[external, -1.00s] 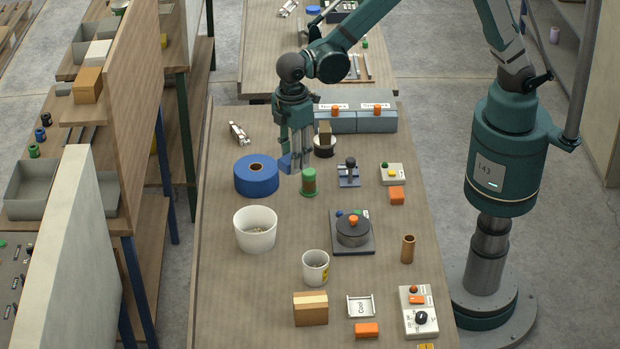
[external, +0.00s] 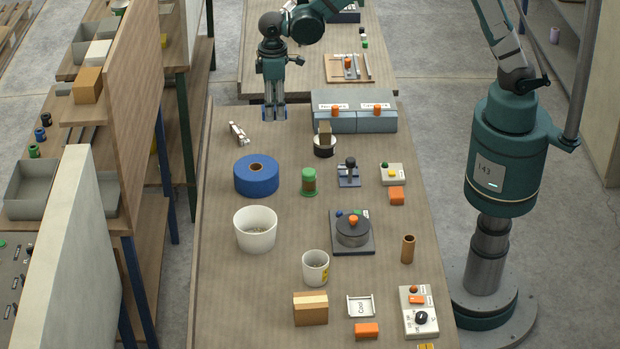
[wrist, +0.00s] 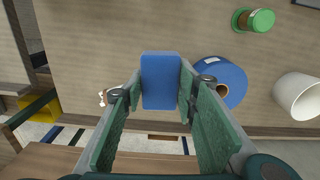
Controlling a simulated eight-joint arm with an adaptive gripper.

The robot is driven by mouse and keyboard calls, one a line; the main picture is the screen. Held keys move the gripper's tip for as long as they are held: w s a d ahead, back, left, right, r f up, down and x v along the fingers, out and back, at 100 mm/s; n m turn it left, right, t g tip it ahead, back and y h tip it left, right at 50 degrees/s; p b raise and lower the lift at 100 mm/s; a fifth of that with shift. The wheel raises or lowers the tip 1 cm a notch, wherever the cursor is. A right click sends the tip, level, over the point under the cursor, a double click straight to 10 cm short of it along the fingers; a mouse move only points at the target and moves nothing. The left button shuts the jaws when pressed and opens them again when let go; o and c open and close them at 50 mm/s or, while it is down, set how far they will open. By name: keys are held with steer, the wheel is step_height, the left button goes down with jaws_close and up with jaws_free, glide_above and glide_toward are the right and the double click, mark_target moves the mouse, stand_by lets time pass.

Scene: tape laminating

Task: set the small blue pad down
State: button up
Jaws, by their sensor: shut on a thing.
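The small blue pad (wrist: 160,80) is a flat blue block with rounded corners. It sits between the two fingers in the wrist view. My gripper (external: 274,114) is shut on it over the far left end of the brown workbench (external: 225,300). In the external view only small blue bits show at the fingertips, and most of the pad is hidden. How high the pad is above the bench, I cannot tell exactly.
A blue tape roll (external: 257,175) and a small silver-white part (external: 238,133) lie nearby.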

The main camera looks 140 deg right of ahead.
steer(key=s+d, duration=0.2)
glide_above(275, 150)
steer(key=shift+m, duration=0.4)
steer(key=shift+f, duration=2.55)
steer(key=shift+f, duration=3.1)
steer(key=shift+f, duration=1.9)
steer(key=shift+f+b, duration=0.1)
steer(key=shift+b, duration=0.2)
